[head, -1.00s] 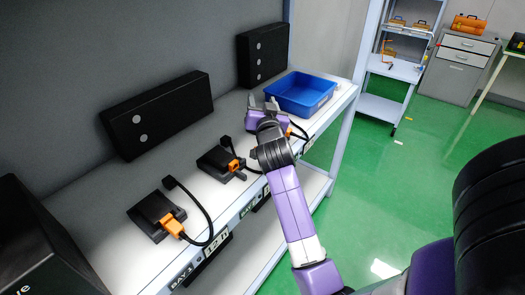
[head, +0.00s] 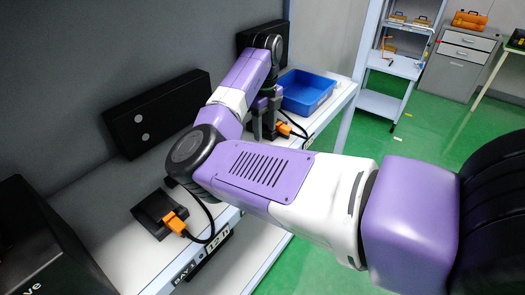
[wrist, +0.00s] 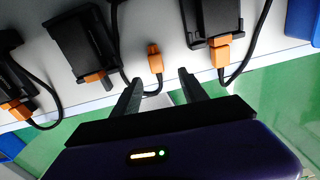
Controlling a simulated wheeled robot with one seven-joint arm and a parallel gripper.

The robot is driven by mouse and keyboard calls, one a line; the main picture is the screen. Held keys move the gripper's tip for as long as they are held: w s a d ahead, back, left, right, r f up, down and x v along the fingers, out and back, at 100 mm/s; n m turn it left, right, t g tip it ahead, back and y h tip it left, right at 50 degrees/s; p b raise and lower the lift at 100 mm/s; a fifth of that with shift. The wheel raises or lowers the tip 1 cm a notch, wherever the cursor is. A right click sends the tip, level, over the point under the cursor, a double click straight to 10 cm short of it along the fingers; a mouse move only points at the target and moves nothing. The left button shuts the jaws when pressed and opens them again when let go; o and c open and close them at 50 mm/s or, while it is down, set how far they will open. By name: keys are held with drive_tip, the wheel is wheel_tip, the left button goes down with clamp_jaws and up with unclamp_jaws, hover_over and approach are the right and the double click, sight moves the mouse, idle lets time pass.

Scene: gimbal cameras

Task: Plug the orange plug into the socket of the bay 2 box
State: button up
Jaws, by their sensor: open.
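In the wrist view a loose orange plug (wrist: 155,60) lies on the pale shelf between two black boxes, its black cable looping below it. The middle black box (wrist: 80,42), apparently bay 2, is left of it, with an orange part (wrist: 95,77) at its front edge. Its label is not readable, and in the head view my arm hides it. My gripper (wrist: 160,88) is open and empty, its fingertips just short of the loose plug, one to each side. In the head view my gripper (head: 266,128) points down over the shelf.
The right box (wrist: 212,18) has an orange plug (wrist: 220,50) at its front. The bay 1 box (head: 155,214) also has an orange plug (head: 175,222) and cable. A blue bin (head: 307,92) stands at the right. Dark panels line the shelf's back.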

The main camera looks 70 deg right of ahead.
drive_tip(key=shift+w+a+f, duration=0.1)
drive_tip(key=shift+a+f, duration=0.15)
drive_tip(key=shift+w+f+p, duration=0.1)
drive_tip(key=shift+f+p, duration=0.95)
drive_tip(key=shift+f, duration=2.55)
clamp_jaws()
